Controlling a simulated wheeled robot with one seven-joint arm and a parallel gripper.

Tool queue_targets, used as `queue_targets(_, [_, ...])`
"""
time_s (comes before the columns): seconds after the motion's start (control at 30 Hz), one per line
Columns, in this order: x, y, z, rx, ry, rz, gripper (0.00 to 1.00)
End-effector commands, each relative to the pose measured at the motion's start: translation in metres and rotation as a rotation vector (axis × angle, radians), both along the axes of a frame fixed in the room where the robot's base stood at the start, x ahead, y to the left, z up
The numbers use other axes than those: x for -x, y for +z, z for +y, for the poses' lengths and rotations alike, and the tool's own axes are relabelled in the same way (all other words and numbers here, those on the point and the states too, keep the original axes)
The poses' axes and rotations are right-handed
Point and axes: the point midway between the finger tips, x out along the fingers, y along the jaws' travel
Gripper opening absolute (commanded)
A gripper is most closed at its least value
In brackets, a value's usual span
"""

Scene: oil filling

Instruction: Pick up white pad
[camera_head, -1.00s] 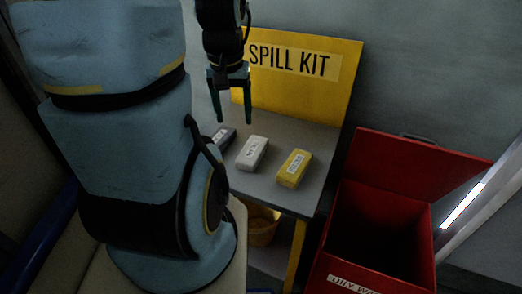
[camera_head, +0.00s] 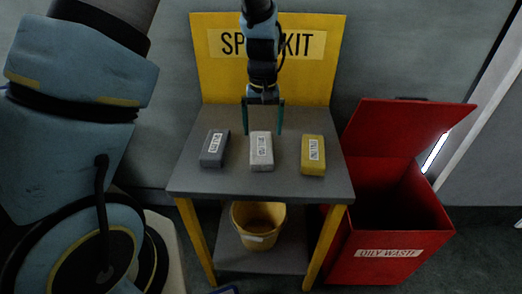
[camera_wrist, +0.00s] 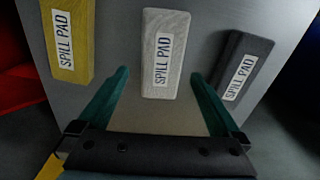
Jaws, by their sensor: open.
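The white pad (camera_head: 261,150) lies on the grey table top between a dark grey pad (camera_head: 214,148) and a yellow pad (camera_head: 312,155). In the wrist view the white pad (camera_wrist: 164,54), labelled "SPILL PAD", lies ahead of my fingers, roughly centred between them. My gripper (camera_head: 263,132) is open and empty, above the table near the white pad's far end. Its two green fingers also show in the wrist view (camera_wrist: 157,82), spread wider than the white pad. I see no contact between the fingers and the pad.
A yellow "SPILL KIT" board (camera_head: 222,75) stands behind the table (camera_head: 188,184). A yellow bucket (camera_head: 258,228) sits on the lower shelf. An open red "OILY WASTE" bin (camera_head: 438,228) stands to the right. The front of the table top is clear.

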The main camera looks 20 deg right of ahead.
Motion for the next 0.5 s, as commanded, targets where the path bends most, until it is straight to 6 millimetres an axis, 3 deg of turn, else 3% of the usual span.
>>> queue_targets(0.5, [-0.001,-0.05,0.005,-0.002,0.002,0.002,1.0])
